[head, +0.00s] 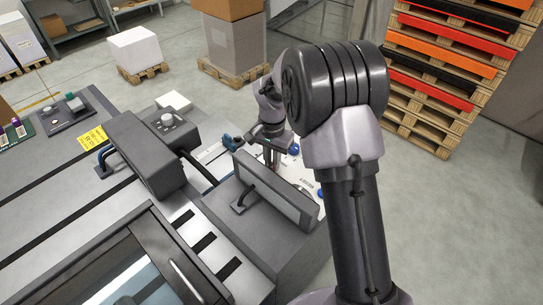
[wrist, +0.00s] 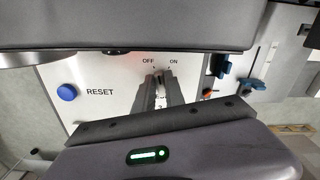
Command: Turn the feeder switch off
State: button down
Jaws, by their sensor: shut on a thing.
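The feeder switch (wrist: 159,78) is a small dark knob on a white panel (wrist: 110,75), seen in the wrist view just below the printed OFF and ON labels. My gripper (wrist: 160,92) has its two dark fingers closed on the knob from either side. The fingers hide most of the knob, and I cannot tell clearly which label it points to. In the head view my gripper (head: 272,158) reaches down to the panel behind a grey screen, and the switch is hidden there.
A blue button (wrist: 66,92) beside the word RESET is left of the switch. Blue levers (wrist: 252,84) stand to the right. In the head view, a tilted grey screen (head: 270,190) stands close in front of my gripper. Stacked pallets (head: 440,75) are at the back right.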

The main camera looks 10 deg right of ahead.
jog(key=shift+d+n+p, duration=0.1)
jog(key=shift+n+p, duration=0.65)
jog(key=shift+n, duration=0.75)
jog(key=c, duration=1.4)
grip_release()
notch_tip(320, 180, up, 18)
jog(key=p, duration=0.5)
jog(key=shift+f+p, duration=0.25)
jog(key=shift+p, duration=0.05)
